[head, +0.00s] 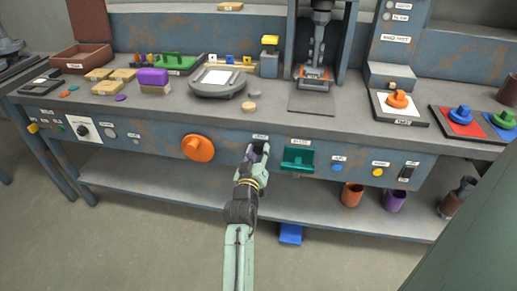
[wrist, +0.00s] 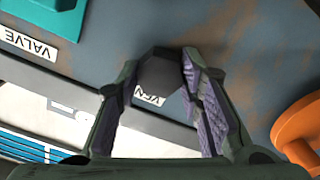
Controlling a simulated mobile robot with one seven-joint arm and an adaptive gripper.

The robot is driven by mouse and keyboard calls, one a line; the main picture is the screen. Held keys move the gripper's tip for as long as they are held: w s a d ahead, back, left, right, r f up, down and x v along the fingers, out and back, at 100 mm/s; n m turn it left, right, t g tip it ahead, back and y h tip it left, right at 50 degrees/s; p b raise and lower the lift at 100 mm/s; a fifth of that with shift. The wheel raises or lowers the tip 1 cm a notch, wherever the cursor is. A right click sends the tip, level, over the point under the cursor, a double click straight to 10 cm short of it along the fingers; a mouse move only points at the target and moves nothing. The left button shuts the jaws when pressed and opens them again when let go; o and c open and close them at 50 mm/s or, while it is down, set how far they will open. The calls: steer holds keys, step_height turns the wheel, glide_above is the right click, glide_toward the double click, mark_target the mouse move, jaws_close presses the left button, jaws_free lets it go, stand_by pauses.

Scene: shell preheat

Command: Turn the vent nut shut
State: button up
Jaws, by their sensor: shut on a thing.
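The vent nut (wrist: 160,72) is a dark grey six-sided nut on the bench's blue-grey front panel. In the wrist view it sits between the purple-padded fingers of my gripper (wrist: 160,80). The fingers are shut on it from both sides. A white label (wrist: 148,95), partly covered and starting "VEN", lies beside the nut. In the head view my gripper (head: 258,152) reaches the front panel from below, under a small white label (head: 260,136), and hides the nut. How far the nut is turned cannot be told.
An orange round knob (head: 198,148) is left of my gripper, also in the wrist view (wrist: 300,130). A green handle (head: 298,158) is close on the right, with a VALVE label (wrist: 28,43). The bench top (head: 215,113) overhangs above; a lower shelf (head: 320,205) lies below.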

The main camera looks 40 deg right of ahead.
steer(key=shift+n+p, duration=0.85)
steer(key=shift+n, duration=1.05)
steer(key=o, duration=1.2)
steer(key=shift+c, duration=0.2)
steer(key=v, duration=1.2)
